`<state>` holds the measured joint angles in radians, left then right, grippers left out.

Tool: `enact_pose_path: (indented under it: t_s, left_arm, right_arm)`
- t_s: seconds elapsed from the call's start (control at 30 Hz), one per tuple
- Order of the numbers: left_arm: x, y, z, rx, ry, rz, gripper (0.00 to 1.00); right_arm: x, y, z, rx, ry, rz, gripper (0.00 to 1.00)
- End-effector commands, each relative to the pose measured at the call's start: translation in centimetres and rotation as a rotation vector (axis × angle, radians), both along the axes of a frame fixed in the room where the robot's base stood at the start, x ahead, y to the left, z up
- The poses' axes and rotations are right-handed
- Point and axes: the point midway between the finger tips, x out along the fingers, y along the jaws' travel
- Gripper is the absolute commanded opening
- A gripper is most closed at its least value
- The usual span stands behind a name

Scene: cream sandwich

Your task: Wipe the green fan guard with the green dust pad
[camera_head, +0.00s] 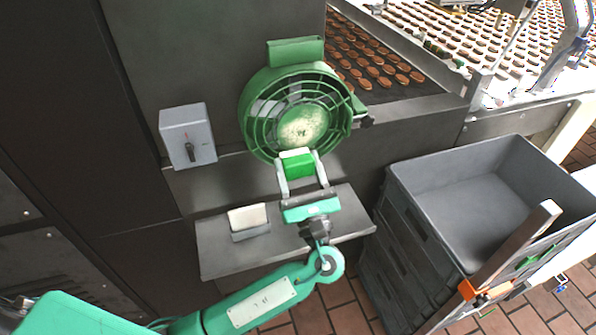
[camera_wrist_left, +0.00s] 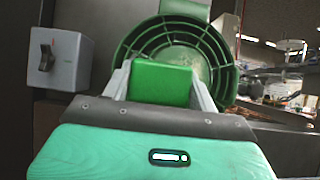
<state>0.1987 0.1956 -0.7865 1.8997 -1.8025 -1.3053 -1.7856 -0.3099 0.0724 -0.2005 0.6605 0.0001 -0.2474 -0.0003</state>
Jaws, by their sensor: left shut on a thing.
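The green fan guard (camera_head: 262,92) is a round caged housing on the dark machine wall, with a pale, dusty-looking hub in the middle. It also shows behind the pad in the left wrist view (camera_wrist_left: 216,57). My left gripper (camera_head: 301,173) is shut on the green dust pad (camera_head: 298,164), a small block with a whitish far edge. In the left wrist view the pad (camera_wrist_left: 160,83) sits between the two fingers and hides the lower middle of the guard. The pad is at the guard's lower rim; I cannot tell whether they touch. My right gripper is not in view.
A grey switch box (camera_head: 188,136) is on the wall left of the guard. A white-and-grey block (camera_head: 248,221) lies on the metal shelf (camera_head: 217,257) below. A stack of grey crates (camera_head: 411,208) stands at right. Conveyors with biscuits (camera_head: 372,62) are behind.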

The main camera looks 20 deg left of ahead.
Motion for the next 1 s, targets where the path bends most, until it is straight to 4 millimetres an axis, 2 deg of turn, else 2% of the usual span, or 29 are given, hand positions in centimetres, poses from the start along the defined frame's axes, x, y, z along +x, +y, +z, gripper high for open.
enact_pose_path:
  t_s: [0.13,0.33,0.6,0.83,1.0]
  left_arm:
    - [1.3,0.9,0.0,0.002,-0.001,0.001,0.41]
    - [3.0,2.1,0.0,0.001,-0.001,0.001,0.41]
    - [4.2,2.9,0.0,0.0,0.0,0.001,0.41]
    - [4.2,2.9,0.0,0.0,0.0,0.001,0.41]
    - [4.2,2.9,0.0,-0.001,0.001,0.001,0.41]
  right_arm:
    - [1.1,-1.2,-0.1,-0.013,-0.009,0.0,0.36]
    - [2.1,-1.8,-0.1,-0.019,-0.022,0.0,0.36]
    - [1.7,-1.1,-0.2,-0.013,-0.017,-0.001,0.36]
    - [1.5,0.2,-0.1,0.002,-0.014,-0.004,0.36]
    - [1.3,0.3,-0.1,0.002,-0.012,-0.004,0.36]
